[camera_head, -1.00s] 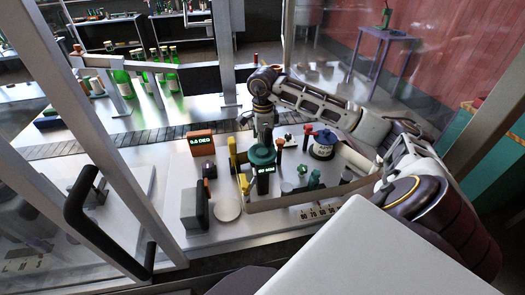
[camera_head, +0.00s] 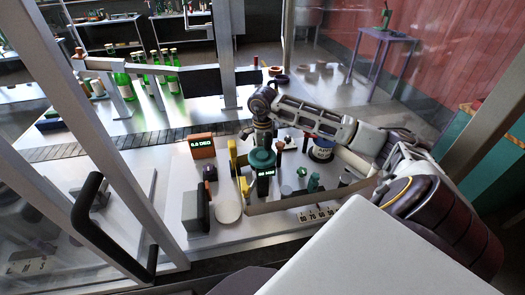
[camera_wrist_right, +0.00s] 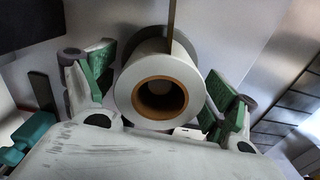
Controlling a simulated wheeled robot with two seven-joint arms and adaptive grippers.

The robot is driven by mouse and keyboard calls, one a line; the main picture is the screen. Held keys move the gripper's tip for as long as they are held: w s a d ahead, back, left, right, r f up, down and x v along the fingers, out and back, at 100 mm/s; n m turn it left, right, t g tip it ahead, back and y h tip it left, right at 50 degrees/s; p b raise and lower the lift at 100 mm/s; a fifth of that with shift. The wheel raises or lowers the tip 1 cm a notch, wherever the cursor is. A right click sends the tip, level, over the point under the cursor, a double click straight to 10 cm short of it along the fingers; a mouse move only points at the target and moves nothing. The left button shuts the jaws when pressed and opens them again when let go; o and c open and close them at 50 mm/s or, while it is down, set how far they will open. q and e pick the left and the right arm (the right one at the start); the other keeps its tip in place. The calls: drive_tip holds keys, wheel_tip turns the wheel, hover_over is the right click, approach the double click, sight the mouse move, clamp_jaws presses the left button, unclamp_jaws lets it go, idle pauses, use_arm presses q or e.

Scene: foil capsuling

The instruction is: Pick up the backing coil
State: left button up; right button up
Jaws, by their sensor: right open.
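The backing coil appears to be the white roll with a brown core (camera_wrist_right: 160,64) in the right wrist view. My right gripper (camera_wrist_right: 160,98) is open, with one green-padded finger on each side of the coil. A gap shows beside each finger, and I cannot tell whether either touches it. In the head view my right gripper (camera_head: 261,131) points down just behind the teal-topped device with a display (camera_head: 262,160). The coil is not clearly visible there. My left gripper is not in view.
An orange display box (camera_head: 202,146) and a grey block (camera_head: 196,212) stand to the left. Green bottles (camera_head: 170,75) stand at the back.

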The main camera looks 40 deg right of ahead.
drive_tip(key=c, duration=1.1)
drive_tip(key=shift+c, duration=0.2)
drive_tip(key=shift+r, duration=0.2)
drive_tip(key=shift+r, duration=0.85)
wheel_tip(320, 180, up, 16)
